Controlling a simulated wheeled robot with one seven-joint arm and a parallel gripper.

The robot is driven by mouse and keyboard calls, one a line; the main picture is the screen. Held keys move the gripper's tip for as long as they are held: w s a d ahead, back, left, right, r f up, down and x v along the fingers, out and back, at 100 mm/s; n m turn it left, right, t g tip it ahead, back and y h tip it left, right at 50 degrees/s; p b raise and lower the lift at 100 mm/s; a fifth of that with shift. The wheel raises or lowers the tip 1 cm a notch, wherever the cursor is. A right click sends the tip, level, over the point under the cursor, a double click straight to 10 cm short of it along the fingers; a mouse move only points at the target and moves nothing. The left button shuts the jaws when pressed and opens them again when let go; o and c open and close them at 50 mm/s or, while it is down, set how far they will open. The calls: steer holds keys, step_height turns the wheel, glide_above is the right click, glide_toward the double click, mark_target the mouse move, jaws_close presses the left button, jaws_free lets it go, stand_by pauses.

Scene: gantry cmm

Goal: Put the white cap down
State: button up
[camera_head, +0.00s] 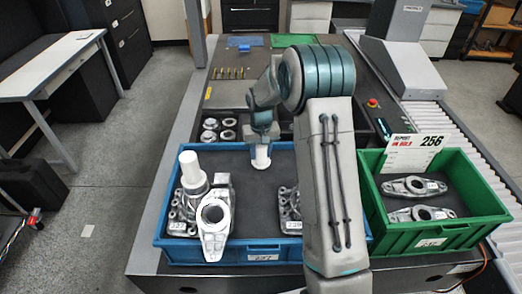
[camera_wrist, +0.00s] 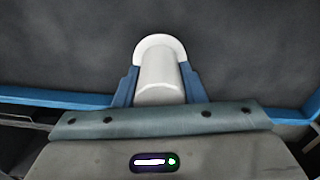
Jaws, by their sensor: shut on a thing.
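The white cap (camera_head: 261,160) is held upright at the end of my gripper (camera_head: 262,146), over the bare dark floor near the back of the blue crate (camera_head: 215,245). In the wrist view the white cap (camera_wrist: 160,80) has a round flange and a narrower body. The two blue fingers of my gripper (camera_wrist: 160,72) close on its sides. I cannot tell whether the cap touches the crate floor. The blue crate's wall also shows in the wrist view (camera_wrist: 55,97).
Metal castings (camera_head: 214,220) and a tall white cylinder (camera_head: 189,165) stand at the crate's left. More castings (camera_head: 289,200) sit right, partly behind my arm. The green crate (camera_head: 440,232) with two metal parts is at right. The crate's middle is free.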

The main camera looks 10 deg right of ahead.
steer(key=shift+f, duration=0.15)
steer(key=o, duration=1)
step_height(320, 180, up, 12)
steer(key=shift+r+b, duration=0.1)
steer(key=shift+b, duration=0.55)
steer(key=s+r+t, duration=0.1)
steer(key=s+r, duration=0.3)
steer(key=s, duration=0.4)
steer(key=s+r+t, duration=0.1)
steer(key=s+r, duration=0.3)
steer(key=s, duration=0.4)
steer(key=shift+t, duration=0.6)
steer(key=shift+s+f, duration=0.5)
steer(key=shift+s, duration=2.05)
steer(key=shift+s+f, duration=0.5)
steer(key=shift+s, duration=2.05)
steer(key=shift+s+f, duration=0.5)
steer(key=shift+s, duration=2.05)
